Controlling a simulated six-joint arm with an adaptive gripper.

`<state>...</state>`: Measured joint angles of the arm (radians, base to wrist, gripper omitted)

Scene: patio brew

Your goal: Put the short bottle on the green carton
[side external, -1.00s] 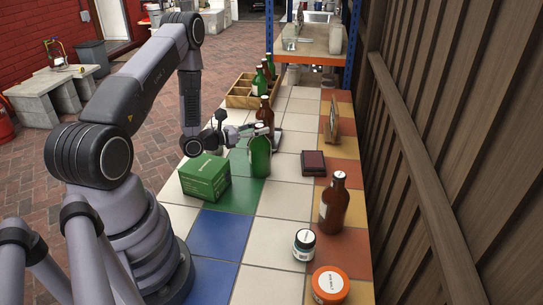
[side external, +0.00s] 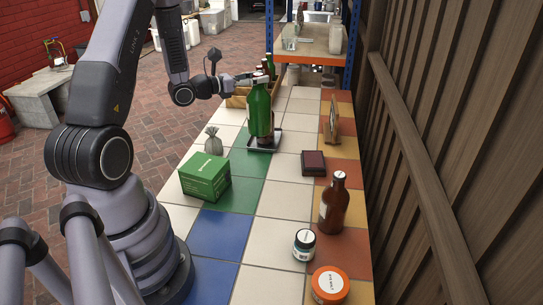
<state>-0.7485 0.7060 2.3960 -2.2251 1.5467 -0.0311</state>
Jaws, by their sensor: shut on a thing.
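My gripper (side external: 255,82) is shut on a green bottle (side external: 258,112) near its top and holds it upright, raised above the table. The green carton (side external: 206,177) sits on the tiled table at left, nearer the camera than the bottle and to its lower left. Its top is bare. A brown bottle (side external: 334,205) stands on the table at right, apart from my gripper. I cannot tell which bottle the task calls short.
A small grey sack (side external: 213,141) stands just behind the carton. A dark red box (side external: 314,163), a white-lidded jar (side external: 304,244) and an orange-lidded tub (side external: 330,285) are on the right. A wooden crate (side external: 237,101) is behind. The blue tiles in front are clear.

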